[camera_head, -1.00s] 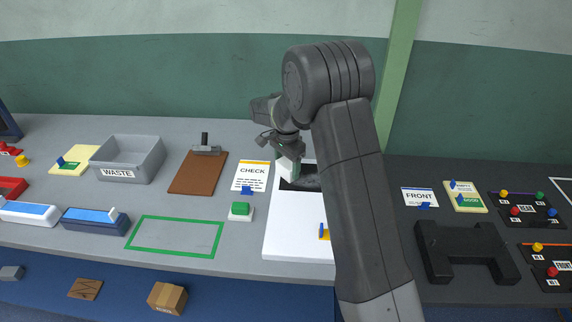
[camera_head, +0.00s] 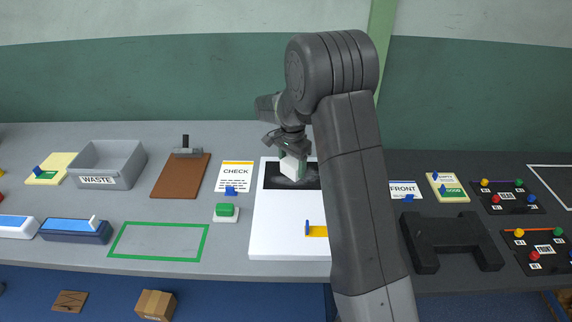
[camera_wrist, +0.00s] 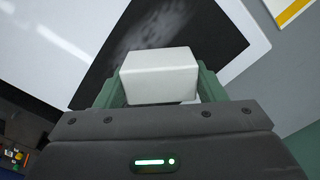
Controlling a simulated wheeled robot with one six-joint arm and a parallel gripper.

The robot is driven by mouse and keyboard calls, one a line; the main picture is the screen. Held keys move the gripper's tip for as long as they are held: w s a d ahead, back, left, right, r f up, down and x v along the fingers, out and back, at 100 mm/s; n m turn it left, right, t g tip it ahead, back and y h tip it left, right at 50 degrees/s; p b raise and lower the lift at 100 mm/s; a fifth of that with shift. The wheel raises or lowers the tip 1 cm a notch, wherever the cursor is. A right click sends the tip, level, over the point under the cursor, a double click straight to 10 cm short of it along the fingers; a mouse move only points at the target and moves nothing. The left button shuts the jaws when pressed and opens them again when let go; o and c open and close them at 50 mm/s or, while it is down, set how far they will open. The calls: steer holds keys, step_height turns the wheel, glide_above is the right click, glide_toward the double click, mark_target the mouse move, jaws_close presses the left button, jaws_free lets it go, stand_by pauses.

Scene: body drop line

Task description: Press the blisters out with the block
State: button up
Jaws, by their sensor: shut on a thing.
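My gripper (camera_wrist: 155,90) is shut on a white block (camera_wrist: 159,75), held between its green fingers. In the head view the block (camera_head: 292,167) hangs over a black sheet (camera_head: 277,178) at the back of a white panel (camera_head: 278,221). The black sheet (camera_wrist: 225,48) also shows in the wrist view, with a pale, mottled smear beyond the block. I cannot make out single blisters, or whether the block touches the sheet. My arm hides the right part of the panel.
A CHECK card (camera_head: 235,174), a green button (camera_head: 225,210) and a brown board (camera_head: 180,177) lie left of the panel. A grey WASTE bin (camera_head: 108,163) stands further left. A black fixture (camera_head: 450,248) stands right of my arm.

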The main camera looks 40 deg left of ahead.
steer(key=shift+w+d+f, duration=0.15)
steer(key=shift+w+d, duration=1)
steer(key=shift+d, duration=0.3)
steer(key=shift+w+d+r, duration=0.1)
steer(key=shift+w+d, duration=1)
steer(key=shift+d, duration=0.15)
steer(key=shift+w+d+r, duration=0.1)
steer(key=shift+w+d, duration=0.95)
steer(key=shift+d, duration=0.2)
steer(key=shift+s+d+f+b, duration=0.15)
steer(key=shift+s+d+b, duration=0.45)
steer(key=shift+s, duration=0.15)
steer(key=shift+s+a, duration=1.15)
steer(key=shift+a, duration=0.2)
steer(key=shift+s+a+r+p, duration=0.1)
steer(key=shift+s+a+p, duration=0.15)
steer(key=shift+s+a, duration=1)
steer(key=shift+s+a+r+p, duration=0.1)
steer(key=shift+s+a+p, duration=0.15)
steer(key=shift+s+a, duration=0.95)
steer(key=shift+s+a+f+p, duration=0.1)
steer(key=shift+s+a, duration=0.55)
steer(key=shift+a, duration=0.3)
steer(key=shift+s+a+p, duration=0.15)
steer(key=shift+s+a, duration=0.5)
steer(key=shift+a, duration=0.35)
steer(key=shift+s+a+f+p, duration=0.1)
steer(key=shift+s+a, duration=0.55)
steer(key=shift+a, duration=0.3)
steer(key=shift+r, duration=0.1)
